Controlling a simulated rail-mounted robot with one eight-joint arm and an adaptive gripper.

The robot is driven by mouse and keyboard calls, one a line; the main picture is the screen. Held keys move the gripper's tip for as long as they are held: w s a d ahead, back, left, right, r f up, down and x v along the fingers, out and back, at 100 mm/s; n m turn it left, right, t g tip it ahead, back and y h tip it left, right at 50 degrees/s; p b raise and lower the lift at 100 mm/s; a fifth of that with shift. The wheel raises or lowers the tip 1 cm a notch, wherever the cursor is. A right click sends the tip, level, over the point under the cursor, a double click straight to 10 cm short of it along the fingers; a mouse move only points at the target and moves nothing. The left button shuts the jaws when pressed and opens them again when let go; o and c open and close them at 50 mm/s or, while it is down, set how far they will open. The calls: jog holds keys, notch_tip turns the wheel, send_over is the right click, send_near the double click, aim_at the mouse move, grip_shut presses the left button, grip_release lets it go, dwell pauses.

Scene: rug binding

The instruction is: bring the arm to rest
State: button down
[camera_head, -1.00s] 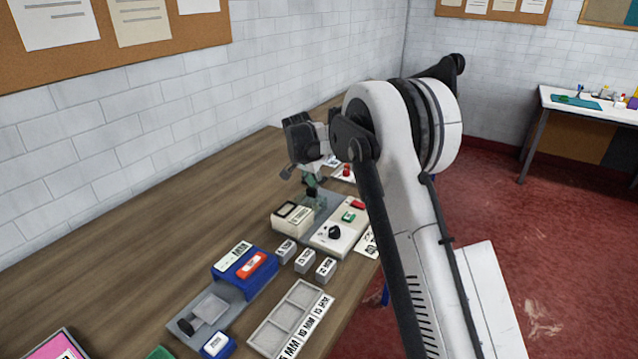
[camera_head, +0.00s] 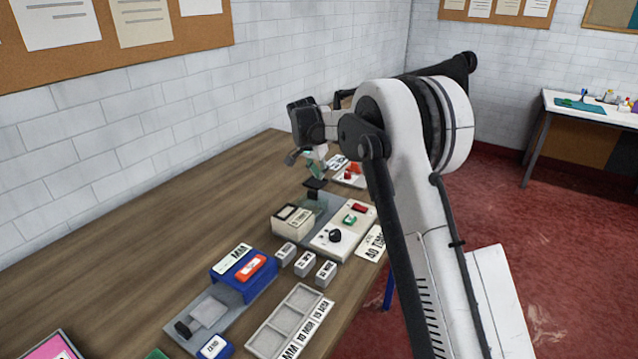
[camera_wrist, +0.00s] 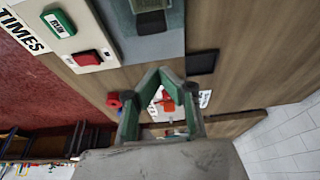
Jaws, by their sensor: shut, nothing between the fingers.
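My gripper (camera_head: 316,170) hangs over the far part of the wooden bench, above and behind a machine with a beige control panel (camera_head: 326,240). Its green fingers are shut and empty. In the wrist view, the fingers of my gripper (camera_wrist: 160,72) come together at their tips, with bare bench and small items behind them. My arm reaches in from the right of the head view, bent at its large round joint. A small dark plate (camera_head: 314,184) shows just below the gripper; the gap between them is hard to judge.
On the wooden bench (camera_head: 170,215) stand a blue box (camera_head: 228,277), small grey blocks (camera_head: 304,263) and a grey compartment tray (camera_head: 266,338). A red item (camera_head: 353,171) lies beyond the panel.

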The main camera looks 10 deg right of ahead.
jog(key=s+d+r+n, duration=0.2)
jog(key=s+r, duration=1)
jog(key=r, duration=0.2)
jog(key=s+d+r+n+t+y, duration=0.2)
jog(key=s+r, duration=0.2)
jog(key=s, duration=1)
jog(key=s+f+n, duration=0.1)
jog(key=s+f, duration=0.2)
jog(key=s, duration=0.6)
jog(key=s+d+f+n+t, duration=0.1)
jog(key=s+f, duration=0.2)
jog(key=s, duration=0.6)
jog(key=s+d+f+n+t, duration=0.1)
jog(key=s+f+n, duration=0.1)
jog(key=s, duration=0.7)
jog(key=shift+f+y+b, duration=0.3)
jog(key=shift+f, duration=0.1)
jog(key=shift+s+d, duration=0.1)
